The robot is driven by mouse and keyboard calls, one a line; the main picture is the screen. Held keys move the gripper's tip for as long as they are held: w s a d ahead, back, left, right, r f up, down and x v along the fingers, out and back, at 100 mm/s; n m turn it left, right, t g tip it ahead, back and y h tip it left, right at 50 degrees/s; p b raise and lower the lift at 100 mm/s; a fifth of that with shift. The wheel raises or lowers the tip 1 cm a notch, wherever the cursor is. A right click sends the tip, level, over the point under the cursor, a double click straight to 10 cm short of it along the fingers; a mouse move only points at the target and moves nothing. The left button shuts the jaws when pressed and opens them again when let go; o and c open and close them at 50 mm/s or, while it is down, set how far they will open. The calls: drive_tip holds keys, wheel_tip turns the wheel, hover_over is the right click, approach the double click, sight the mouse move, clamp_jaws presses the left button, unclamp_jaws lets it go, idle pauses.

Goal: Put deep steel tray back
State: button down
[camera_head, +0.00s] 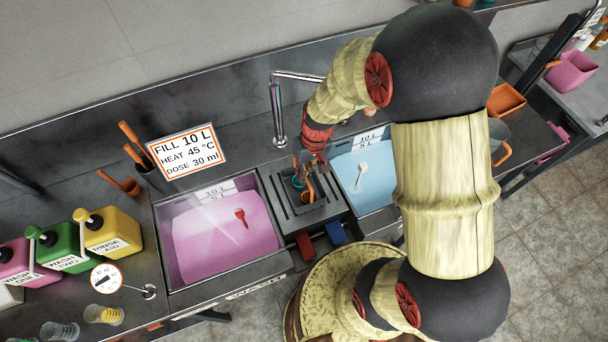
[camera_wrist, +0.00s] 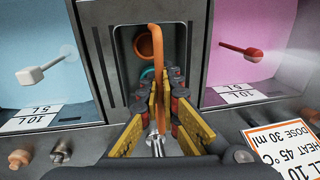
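I cannot single out a deep steel tray with certainty. A slotted steel unit (camera_head: 283,209) stands between the pink and blue basins; its deep steel recess (camera_wrist: 126,46) shows in the wrist view. An orange cup-like tool (camera_wrist: 143,44) and a teal round piece (camera_wrist: 150,73) are in the recess. My gripper (camera_wrist: 165,78) points down over the recess. An orange strip (camera_wrist: 159,62) runs up between its fingertips; whether they grip it or stand apart from it, I cannot tell. In the head view my gripper (camera_head: 307,165) is small and partly hidden by my arm.
The pink-filled basin (camera_head: 163,247) holds a red floating tool. The blue-filled basin (camera_head: 385,205) holds a white one. A sign (camera_head: 187,150), a tap (camera_head: 278,115), a dark tool holder (camera_head: 153,180) and bottles (camera_head: 108,236) stand around. Orange-handled bucket (camera_head: 497,135) is right.

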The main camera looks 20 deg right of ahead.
drive_tip(key=shift+f, duration=0.25)
drive_tip(key=c, duration=2.5)
unclamp_jaws()
drive_tip(key=shift+f, duration=0.1)
drive_tip(key=o, duration=0.4)
drive_tip(key=shift+o, duration=0.3)
drive_tip(key=s+r+t+p, duration=0.1)
drive_tip(key=s+r+t, duration=0.15)
drive_tip(key=r, duration=1.95)
drive_tip(key=s+r+t+h, duration=0.1)
drive_tip(key=s+r+t, duration=0.2)
drive_tip(key=s+r, duration=0.7)
drive_tip(key=shift+s+r+h, duration=0.25)
drive_tip(key=shift+s+h, duration=0.05)
drive_tip(key=shift+h, duration=0.1)
